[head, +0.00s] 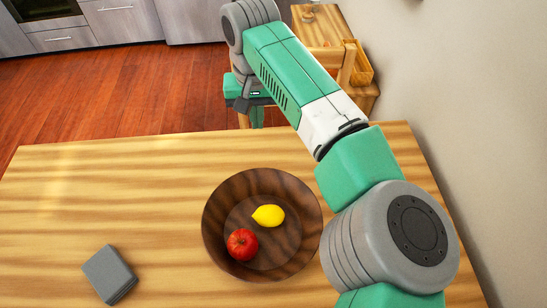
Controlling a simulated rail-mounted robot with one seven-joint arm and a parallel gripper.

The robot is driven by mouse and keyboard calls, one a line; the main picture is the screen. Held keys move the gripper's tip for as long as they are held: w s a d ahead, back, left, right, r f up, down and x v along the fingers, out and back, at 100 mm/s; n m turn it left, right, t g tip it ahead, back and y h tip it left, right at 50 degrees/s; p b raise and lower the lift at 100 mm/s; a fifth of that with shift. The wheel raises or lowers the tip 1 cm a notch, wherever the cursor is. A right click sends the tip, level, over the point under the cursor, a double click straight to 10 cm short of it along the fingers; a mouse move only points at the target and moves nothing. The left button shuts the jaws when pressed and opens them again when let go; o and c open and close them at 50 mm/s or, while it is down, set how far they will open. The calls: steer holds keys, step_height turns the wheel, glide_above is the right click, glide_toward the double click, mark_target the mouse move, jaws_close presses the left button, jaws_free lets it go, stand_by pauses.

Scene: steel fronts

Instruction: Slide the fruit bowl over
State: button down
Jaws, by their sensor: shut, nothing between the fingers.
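The fruit bowl (219,240), round and dark brown wood, stands on the wooden table (120,205) right of the middle. A yellow lemon (268,215) and a red apple (242,244) lie in it, the apple nearer to me. My gripper (256,117) is small in the picture, above and beyond the table's far edge, pointing down. It is shut and empty, apart from the bowl and on its far side. The arm partly hides the gripper's surroundings.
A stack of grey square pieces (108,272) lies on the table at front left. The table's left half is otherwise clear. A wall (470,130) runs along the right. Wooden furniture (318,28) stands beyond the table at upper right.

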step_height(320, 180, down, 9)
steer(key=shift+a+f+b, duration=0.15)
steer(key=shift+b, duration=0.85)
steer(key=s, duration=0.2)
steer(key=shift+s+f, duration=0.35)
steer(key=shift+s, duration=0.7)
